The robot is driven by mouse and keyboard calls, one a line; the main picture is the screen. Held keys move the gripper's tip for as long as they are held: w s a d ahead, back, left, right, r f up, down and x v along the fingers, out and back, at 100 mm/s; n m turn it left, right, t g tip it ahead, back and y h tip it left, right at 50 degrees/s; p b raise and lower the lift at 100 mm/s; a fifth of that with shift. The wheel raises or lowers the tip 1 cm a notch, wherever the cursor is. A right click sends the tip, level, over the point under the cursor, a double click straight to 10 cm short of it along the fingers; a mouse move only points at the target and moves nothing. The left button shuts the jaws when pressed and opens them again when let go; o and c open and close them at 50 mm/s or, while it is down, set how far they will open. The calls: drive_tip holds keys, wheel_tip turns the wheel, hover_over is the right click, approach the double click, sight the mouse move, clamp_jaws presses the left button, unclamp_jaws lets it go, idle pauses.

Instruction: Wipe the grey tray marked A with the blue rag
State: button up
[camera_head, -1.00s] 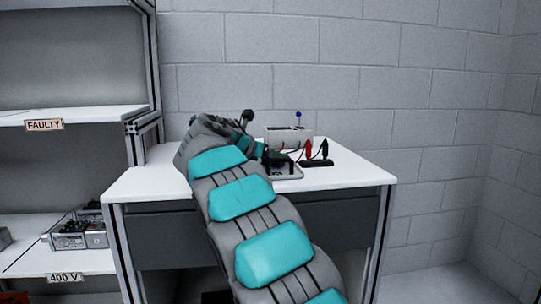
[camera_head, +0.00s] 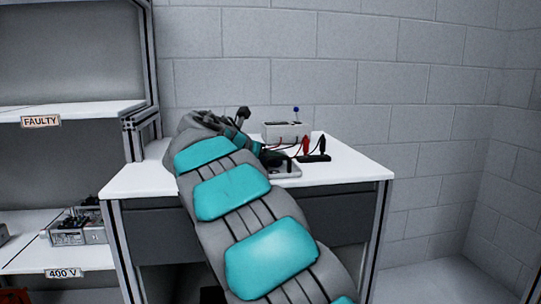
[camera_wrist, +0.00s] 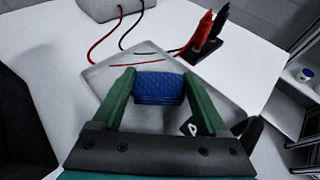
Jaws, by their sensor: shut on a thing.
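The blue rag (camera_wrist: 160,86) is a small, textured folded pad between the green fingers of my gripper (camera_wrist: 160,80) in the wrist view. My gripper is shut on it. The grey tray (camera_wrist: 104,76) lies flat on the white table below the rag and fingers. A dark mark, partly hidden by the right finger, shows near the tray's closer corner. I cannot tell whether the rag touches the tray. In the head view the tray's right edge (camera_head: 292,170) shows beyond my arm, which hides the rag.
A pale box (camera_head: 287,132) with red and black leads stands behind the tray. Red and black probes (camera_head: 314,147) stand in a dark holder to its right. Leads lie near the tray's far edge. The table's right side (camera_head: 355,170) is clear. Shelves stand at left.

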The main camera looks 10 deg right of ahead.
drive_tip(key=shift+w, duration=3.8)
drive_tip(key=shift+s, duration=0.15)
drive_tip(key=shift+s+f+b, duration=0.15)
drive_tip(key=shift+s+b, duration=0.15)
drive_tip(key=shift+s, duration=1.05)
drive_tip(key=shift+s+f, duration=0.1)
drive_tip(key=shift+s, duration=0.4)
drive_tip(key=shift+s+p, duration=0.3)
drive_tip(key=shift+s, duration=1.7)
